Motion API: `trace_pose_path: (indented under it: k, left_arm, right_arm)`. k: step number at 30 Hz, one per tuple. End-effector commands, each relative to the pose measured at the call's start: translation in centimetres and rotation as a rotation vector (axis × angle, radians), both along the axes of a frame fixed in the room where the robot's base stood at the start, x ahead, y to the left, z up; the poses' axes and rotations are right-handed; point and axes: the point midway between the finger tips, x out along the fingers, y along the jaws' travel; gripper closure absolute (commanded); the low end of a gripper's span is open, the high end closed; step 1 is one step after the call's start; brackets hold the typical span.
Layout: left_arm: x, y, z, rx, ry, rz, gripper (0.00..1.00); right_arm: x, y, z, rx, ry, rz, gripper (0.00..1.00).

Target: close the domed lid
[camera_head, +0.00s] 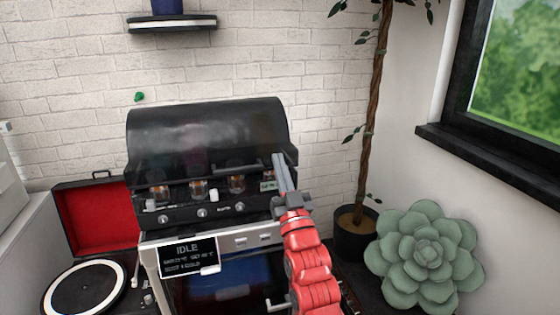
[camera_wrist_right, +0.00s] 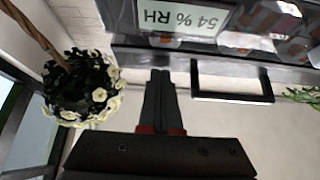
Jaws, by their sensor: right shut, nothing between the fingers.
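The domed lid (camera_head: 205,130) is black and glossy, on a grill-like cabinet. It stands partly raised, with a gap under its front edge where several small jars (camera_head: 198,187) show. Its bar handle (camera_head: 235,170) is at the front edge; the handle also shows in the right wrist view (camera_wrist_right: 232,97), beside the fingers and apart from them. My right gripper (camera_head: 279,158) is shut and empty, at the right end of the lid, its fingers covering part of that end. In the right wrist view, the fingers (camera_wrist_right: 159,80) point towards the lid's edge. My left gripper is not in view.
A display reading IDLE (camera_head: 188,257) hangs on the cabinet front. A turntable (camera_head: 85,290) with a raised red-lined cover is at left. A potted tree (camera_head: 355,238) and a large succulent (camera_head: 425,255) stand close on the right. A wall shelf (camera_head: 172,22) is above.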

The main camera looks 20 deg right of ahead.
Motion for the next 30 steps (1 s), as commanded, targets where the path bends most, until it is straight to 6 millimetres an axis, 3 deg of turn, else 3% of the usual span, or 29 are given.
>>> trace_pose_path:
  k: [1,16,26,30]
  left_arm:
    - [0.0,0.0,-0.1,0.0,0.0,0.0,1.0]
    - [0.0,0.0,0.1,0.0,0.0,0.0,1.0]
    - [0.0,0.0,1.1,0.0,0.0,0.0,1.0]
    - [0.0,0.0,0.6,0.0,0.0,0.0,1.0]
  right_arm:
    - [0.4,0.0,-0.7,0.002,0.02,0.001,1.0]
    - [0.5,0.0,-0.4,0.002,0.02,0.001,1.0]
    - [0.7,0.0,4.2,0.001,0.005,0.002,1.0]
    - [-1.3,0.0,2.6,0.0,0.003,0.001,1.0]
